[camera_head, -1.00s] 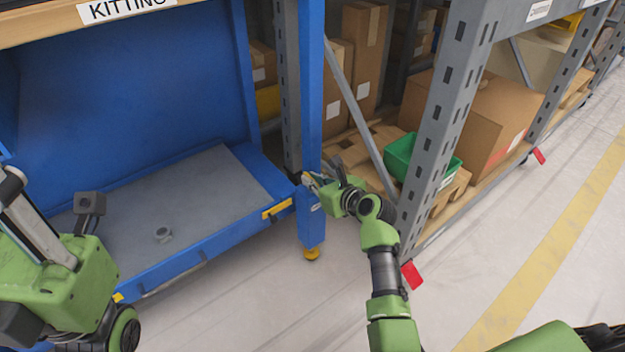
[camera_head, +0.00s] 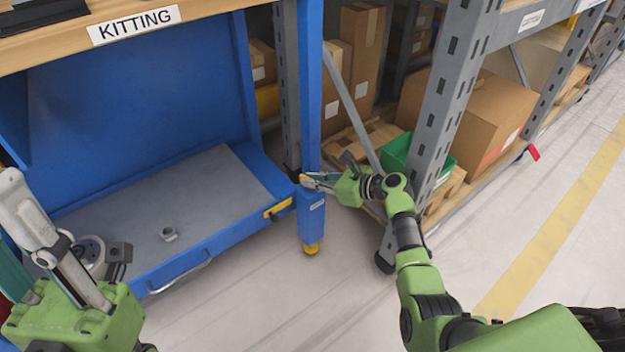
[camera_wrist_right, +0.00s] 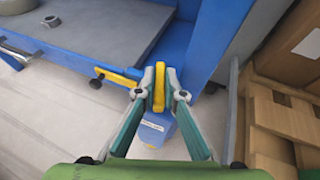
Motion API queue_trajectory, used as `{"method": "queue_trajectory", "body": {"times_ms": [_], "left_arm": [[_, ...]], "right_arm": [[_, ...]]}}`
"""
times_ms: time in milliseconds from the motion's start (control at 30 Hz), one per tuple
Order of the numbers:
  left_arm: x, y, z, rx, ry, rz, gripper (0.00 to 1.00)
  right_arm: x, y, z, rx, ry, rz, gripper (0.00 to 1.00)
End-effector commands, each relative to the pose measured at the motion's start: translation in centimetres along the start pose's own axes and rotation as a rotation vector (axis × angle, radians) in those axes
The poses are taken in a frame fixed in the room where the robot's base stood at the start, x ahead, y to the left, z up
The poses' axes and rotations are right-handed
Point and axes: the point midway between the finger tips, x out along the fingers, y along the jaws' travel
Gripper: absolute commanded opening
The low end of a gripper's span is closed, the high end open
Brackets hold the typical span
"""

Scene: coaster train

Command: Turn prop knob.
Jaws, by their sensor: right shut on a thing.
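The prop knob (camera_wrist_right: 159,88) is a narrow yellow bar at the blue post, upright between my right fingers in the right wrist view. In the head view the yellow knob (camera_head: 304,180) shows only in part, beside the post. My right gripper (camera_head: 314,180) is at the post and shut on the knob; its fingertips (camera_wrist_right: 159,95) touch it from both sides. My left gripper (camera_head: 45,245) is at the lower left in front of the blue bench, away from the knob. Whether its fingers are open or shut is unclear.
A yellow catch (camera_head: 278,209) sits at the shelf's corner. A grey rack upright (camera_head: 447,95) and a green bin (camera_head: 396,153) stand close to my right arm. The floor in front is clear.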

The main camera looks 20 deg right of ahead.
Motion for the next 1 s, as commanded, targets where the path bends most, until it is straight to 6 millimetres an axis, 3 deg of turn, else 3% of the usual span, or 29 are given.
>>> {"method": "queue_trajectory", "body": {"times_ms": [67,100,133,667,1000], "left_arm": [[0.0,0.0,0.0,0.0,0.0,0.0,0.26],[0.0,0.0,0.0,0.0,0.0,0.0,0.26],[0.0,0.0,0.0,0.0,0.0,0.0,0.26],[0.1,0.0,0.0,0.001,0.002,-0.001,0.26],[-1.1,0.0,0.2,0.0,0.001,0.0,0.26]], "right_arm": [[0.1,0.2,-0.1,0.001,0.001,0.004,0.0],[0.1,0.2,-0.1,0.001,0.001,0.004,0.2],[0.1,0.2,-0.1,0.001,0.001,0.003,0.26],[0.0,0.0,0.0,0.003,0.001,-0.009,0.26],[0.3,0.4,-0.4,0.072,0.002,-0.176,0.26]]}}
